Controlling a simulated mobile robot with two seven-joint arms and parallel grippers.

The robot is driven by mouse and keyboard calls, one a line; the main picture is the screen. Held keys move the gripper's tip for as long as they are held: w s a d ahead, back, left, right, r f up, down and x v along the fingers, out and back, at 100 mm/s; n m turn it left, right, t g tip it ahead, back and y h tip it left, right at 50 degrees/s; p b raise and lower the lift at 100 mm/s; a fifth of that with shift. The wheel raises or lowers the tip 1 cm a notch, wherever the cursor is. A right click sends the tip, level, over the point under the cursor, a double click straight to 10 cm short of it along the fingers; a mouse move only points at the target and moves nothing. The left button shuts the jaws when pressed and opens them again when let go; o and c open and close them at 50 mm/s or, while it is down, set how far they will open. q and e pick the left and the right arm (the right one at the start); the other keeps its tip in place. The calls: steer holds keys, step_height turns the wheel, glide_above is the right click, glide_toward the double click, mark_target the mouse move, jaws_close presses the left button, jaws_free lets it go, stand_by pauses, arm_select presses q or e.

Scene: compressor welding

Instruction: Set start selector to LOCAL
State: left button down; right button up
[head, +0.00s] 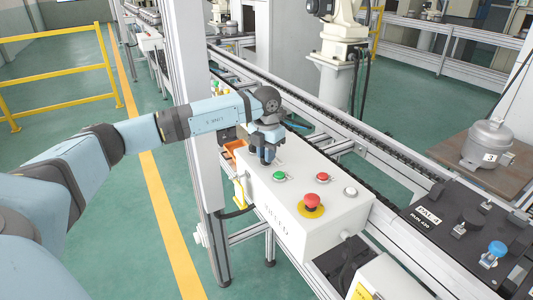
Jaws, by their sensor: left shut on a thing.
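The white control box (288,222) stands beside the conveyor, in the middle of the head view. Its top carries a green button (279,176), a red button (322,177), a pale button (350,191) and a red emergency stop (312,201) on a yellow ring. My left gripper (267,160) points down at the far left end of the box top, left of and beyond the green button. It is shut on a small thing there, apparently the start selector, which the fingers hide. The selector's setting cannot be read. My right gripper is out of view.
A grey post (196,110) stands close to my left arm. A black panel (440,235) with a blue knob (497,248) lies at the right. A grey compressor (488,145) sits on a brown board beyond it. A yellow railing (60,75) stands at the left.

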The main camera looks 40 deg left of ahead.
arm_select(q)
steer(key=m, duration=0.4)
steer(key=shift+d+m, duration=0.1)
steer(key=shift+m, duration=2.1)
steer(key=c, duration=1.1)
jaws_free()
step_height(320, 180, up, 14)
steer(key=shift+s+f, duration=0.1)
